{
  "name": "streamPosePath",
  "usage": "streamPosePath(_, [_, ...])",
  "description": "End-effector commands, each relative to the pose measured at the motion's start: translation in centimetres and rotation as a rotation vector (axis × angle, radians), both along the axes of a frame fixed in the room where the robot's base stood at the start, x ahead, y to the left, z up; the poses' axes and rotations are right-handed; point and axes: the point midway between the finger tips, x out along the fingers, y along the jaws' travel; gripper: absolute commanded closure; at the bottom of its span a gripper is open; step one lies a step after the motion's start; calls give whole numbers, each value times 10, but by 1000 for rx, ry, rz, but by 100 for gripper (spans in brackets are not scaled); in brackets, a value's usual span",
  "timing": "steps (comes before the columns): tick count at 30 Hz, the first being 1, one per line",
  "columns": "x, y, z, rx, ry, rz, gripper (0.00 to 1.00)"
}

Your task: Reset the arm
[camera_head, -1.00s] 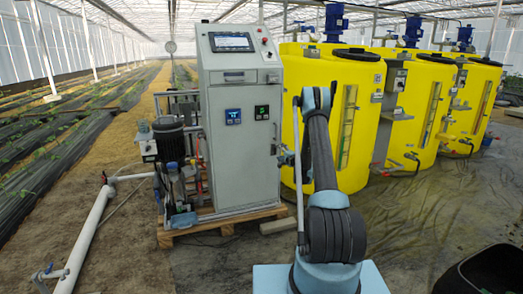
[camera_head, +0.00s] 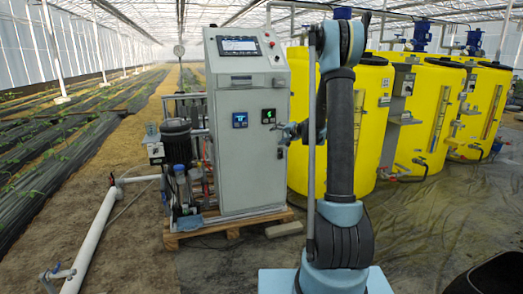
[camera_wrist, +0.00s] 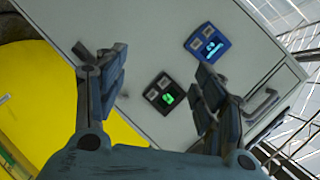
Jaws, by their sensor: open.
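My arm rises in front of the robot in the head view, its elbow at the top of the picture. My gripper (camera_head: 290,131) shows small in the head view, beside the right edge of the grey control cabinet (camera_head: 240,170). In the wrist view my gripper (camera_wrist: 160,82) is open, its two dark fingers wide apart with nothing between them. Past the fingers is the cabinet front (camera_wrist: 95,25), tilted in the picture. It carries a blue-lit display (camera_wrist: 207,42) and a green-lit display (camera_wrist: 164,94). The gap between fingertips and cabinet is hard to judge.
Several yellow tanks (camera_head: 435,120) with blue motors stand right of the cabinet. The cabinet sits on a wooden pallet (camera_head: 225,228) with a pump (camera_head: 177,142) beside it. A white pipe (camera_head: 92,240) runs along the left floor. The floor at front right is largely clear.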

Motion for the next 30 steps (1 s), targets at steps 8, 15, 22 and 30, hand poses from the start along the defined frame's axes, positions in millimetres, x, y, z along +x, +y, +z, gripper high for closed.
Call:
streamPosePath(8, [-76, 8, 26, -132, 56, 76, 37])
streamPosePath(15, [-144, 8, 37, -244, 111, 135, 37])
streamPosePath(22, [-214, 4, 39, -352, 168, 185, 37])
streamPosePath(30, [-297, -6, 31, -477, 242, 240, 37])
